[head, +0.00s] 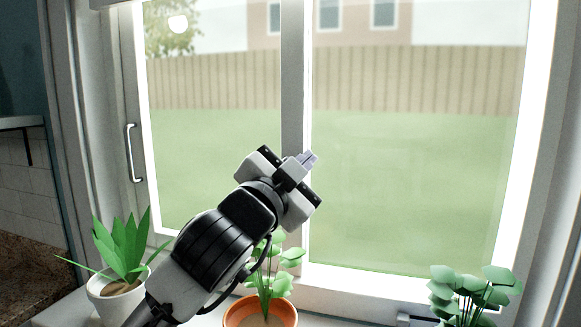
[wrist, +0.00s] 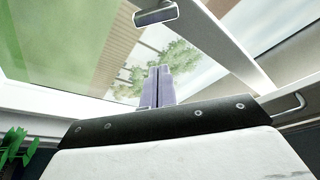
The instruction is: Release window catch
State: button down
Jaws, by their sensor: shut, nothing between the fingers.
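The window has a white frame (head: 294,80) with a central upright and two glass panes. A white bar handle (head: 130,153) is on the left side of the frame; what looks like the same handle shows at the right of the wrist view (wrist: 288,108). A small grey metal piece (wrist: 155,14), possibly the catch, shows at the top of the wrist view, beyond my fingertips and apart from them. I cannot make it out in the head view. My gripper (head: 308,157) is shut and empty, in front of the central upright. Its closed fingers show in the wrist view (wrist: 158,72).
On the sill stand a spiky plant in a white pot (head: 117,304) at left, a plant in an orange pot (head: 262,314) below my arm, and a leafy plant (head: 472,292) at right. A stone counter (head: 28,262) is at far left.

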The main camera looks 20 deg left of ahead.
jog(key=w, duration=0.1)
jog(key=w+a+f+p, duration=0.1)
jog(key=w+f, duration=0.1)
jog(key=shift+w+a+p, duration=0.35)
jog(key=shift+w+a, duration=0.05)
jog(key=shift+f+b, duration=0.15)
jog(key=shift+b, duration=0.15)
dwell(0.7)
